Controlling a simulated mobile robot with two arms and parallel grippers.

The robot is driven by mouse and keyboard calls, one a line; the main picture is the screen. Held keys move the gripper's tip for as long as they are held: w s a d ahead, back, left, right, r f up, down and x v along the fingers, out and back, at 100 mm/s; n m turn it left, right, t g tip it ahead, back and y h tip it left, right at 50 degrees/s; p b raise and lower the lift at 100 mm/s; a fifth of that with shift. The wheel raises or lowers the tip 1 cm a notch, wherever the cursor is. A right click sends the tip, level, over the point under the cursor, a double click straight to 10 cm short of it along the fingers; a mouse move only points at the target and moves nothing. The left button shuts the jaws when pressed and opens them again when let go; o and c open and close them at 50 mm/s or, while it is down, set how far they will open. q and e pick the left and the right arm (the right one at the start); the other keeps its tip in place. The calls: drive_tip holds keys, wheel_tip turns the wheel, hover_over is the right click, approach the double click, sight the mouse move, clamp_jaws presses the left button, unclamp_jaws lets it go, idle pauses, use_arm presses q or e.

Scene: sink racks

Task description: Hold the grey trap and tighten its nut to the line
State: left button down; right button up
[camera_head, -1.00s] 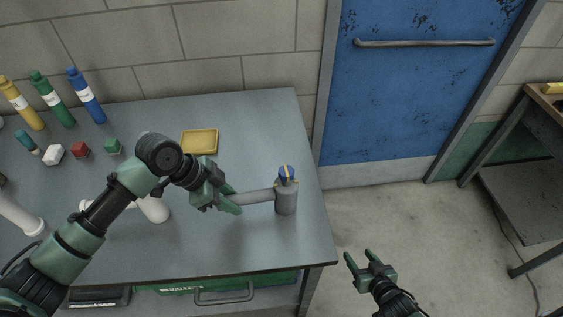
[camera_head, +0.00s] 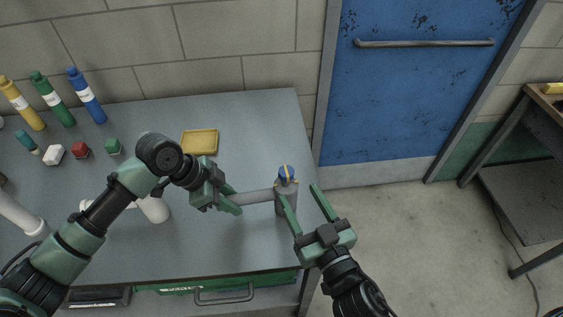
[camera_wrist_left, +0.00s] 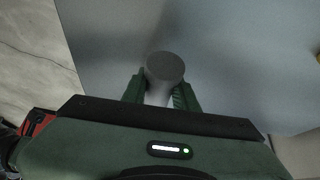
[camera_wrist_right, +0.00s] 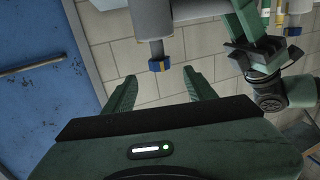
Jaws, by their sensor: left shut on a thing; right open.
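The grey trap (camera_head: 284,207) stands upright near the bench's right edge, with a grey side pipe (camera_head: 256,196) pointing left. A blue nut (camera_head: 287,176) with yellow marks sits on top; it also shows in the right wrist view (camera_wrist_right: 160,65). Whether the marks line up is too small to tell. My left gripper (camera_head: 237,200) is shut on the side pipe; the left wrist view shows its fingers either side of it. My right gripper (camera_head: 299,193) is open and empty; in the head view one finger overlaps the trap's body, just below the nut.
White pipe parts (camera_head: 154,209) lie behind my left arm. The bench (camera_head: 255,125) is clear behind the trap. A blue door (camera_head: 420,90) is beyond.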

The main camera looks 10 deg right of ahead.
sight(283, 167)
drive_tip(key=x, duration=1.1)
drive_tip(key=shift+w+f, duration=0.15)
drive_tip(key=shift+c, duration=0.4)
clamp_jaws()
